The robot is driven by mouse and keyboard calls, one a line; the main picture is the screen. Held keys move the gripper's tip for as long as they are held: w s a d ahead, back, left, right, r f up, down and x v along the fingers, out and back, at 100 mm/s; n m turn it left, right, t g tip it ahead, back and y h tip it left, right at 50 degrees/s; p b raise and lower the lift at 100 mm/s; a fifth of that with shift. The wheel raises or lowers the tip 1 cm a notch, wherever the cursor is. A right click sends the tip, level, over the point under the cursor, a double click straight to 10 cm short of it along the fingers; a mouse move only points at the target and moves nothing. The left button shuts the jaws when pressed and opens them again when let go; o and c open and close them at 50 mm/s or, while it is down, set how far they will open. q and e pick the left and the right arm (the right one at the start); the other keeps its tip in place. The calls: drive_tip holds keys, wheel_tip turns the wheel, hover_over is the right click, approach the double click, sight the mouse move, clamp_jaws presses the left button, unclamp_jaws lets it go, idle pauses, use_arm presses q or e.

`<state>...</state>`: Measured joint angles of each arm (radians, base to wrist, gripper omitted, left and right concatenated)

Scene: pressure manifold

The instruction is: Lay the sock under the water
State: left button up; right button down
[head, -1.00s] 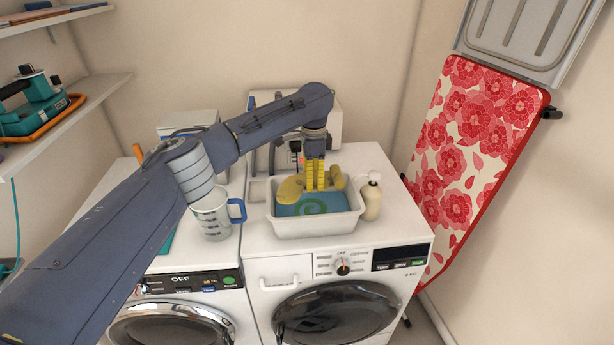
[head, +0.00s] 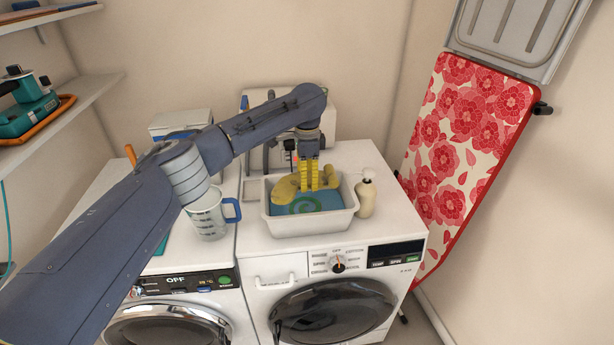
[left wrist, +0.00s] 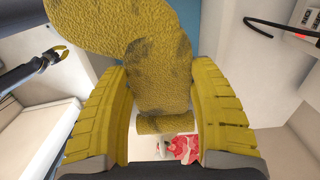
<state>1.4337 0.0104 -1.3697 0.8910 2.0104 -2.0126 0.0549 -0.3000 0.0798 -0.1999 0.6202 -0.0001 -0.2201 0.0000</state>
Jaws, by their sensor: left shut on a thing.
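Blue water with a green spiral (head: 306,205) shows inside the basin. My left gripper (head: 315,187) points down over the basin, its yellow fingers shut on the sock. In the left wrist view the sock (left wrist: 158,75) lies between the two fingers (left wrist: 165,125). I cannot tell whether the sock's underside touches the water. My right gripper (left wrist: 61,54) shows small at the left of the left wrist view; its opening is unclear.
The basin stands on the right-hand washer (head: 395,225). A cream pump bottle (head: 366,197) stands close to its right and a measuring jug (head: 207,217) to its left. A grey-white machine (head: 262,100) is behind. A floral ironing board (head: 465,140) leans at the right.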

use_arm(q)
drive_tip(key=shift+f, duration=4.2)
drive_tip(key=shift+f, duration=0.15)
drive_tip(key=o, duration=1)
